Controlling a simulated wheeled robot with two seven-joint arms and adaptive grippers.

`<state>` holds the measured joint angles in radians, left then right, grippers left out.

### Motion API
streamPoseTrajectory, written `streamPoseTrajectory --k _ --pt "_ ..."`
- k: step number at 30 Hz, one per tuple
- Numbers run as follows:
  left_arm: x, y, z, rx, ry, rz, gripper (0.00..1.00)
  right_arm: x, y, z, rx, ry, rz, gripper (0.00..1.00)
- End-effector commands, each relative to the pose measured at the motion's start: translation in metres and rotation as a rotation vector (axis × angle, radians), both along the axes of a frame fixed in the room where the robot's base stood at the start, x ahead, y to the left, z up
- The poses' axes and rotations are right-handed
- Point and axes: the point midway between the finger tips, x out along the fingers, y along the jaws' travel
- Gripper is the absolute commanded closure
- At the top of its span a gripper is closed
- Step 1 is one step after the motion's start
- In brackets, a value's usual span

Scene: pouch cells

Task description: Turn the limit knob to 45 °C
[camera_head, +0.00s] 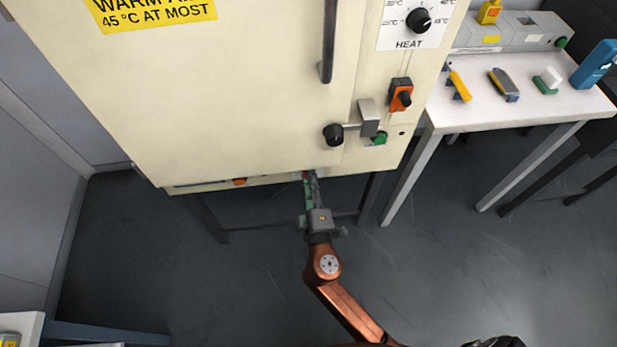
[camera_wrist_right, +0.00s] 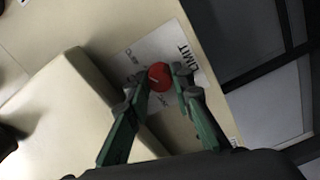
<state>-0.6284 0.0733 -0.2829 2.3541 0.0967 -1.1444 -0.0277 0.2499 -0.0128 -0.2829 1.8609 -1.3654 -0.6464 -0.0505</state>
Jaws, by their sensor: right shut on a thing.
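The limit knob (camera_wrist_right: 159,76) is red with a pale pointer line and sits on a white plate (camera_wrist_right: 146,50) marked LIMIT in the right wrist view. My right gripper (camera_wrist_right: 161,83) has its green-linked fingers on both sides of the knob and is shut on it. The scale marks are too small and blurred to read, so I cannot tell the setting. In the head view my right gripper (camera_head: 310,182) reaches up to the lower edge of the cream cabinet (camera_head: 230,100), and the knob is hidden there. My left gripper is not in view.
A black HEAT knob (camera_head: 419,20), an orange switch (camera_head: 401,95), a door latch (camera_head: 368,118) and a green button (camera_head: 379,138) are on the cabinet front. A vertical handle (camera_head: 328,45) stands out above. A white table (camera_head: 470,117) with tools stands right.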

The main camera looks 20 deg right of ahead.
Motion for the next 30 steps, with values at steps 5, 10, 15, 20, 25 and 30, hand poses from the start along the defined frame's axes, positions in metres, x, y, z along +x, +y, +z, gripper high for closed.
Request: streamPoseTrajectory --k 5,10,15,20,25,30 --pt "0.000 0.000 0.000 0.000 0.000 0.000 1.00 0.000 0.000 -0.002 0.003 0.003 -0.001 1.00" --pt "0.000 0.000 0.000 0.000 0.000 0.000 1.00 0.000 0.000 -0.002 0.002 0.003 -0.001 0.76" --pt "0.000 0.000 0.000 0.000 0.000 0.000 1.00 0.000 0.000 -0.001 0.002 0.002 0.000 0.64" --pt "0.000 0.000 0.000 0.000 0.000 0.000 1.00 0.000 0.000 -0.001 0.000 0.001 -0.001 0.61" --pt "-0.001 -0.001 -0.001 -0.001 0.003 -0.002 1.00 -0.001 0.000 -0.001 0.000 0.001 0.000 0.61" --pt "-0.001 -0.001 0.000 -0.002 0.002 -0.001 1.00 -0.016 0.005 -0.002 0.001 0.003 0.001 0.61"
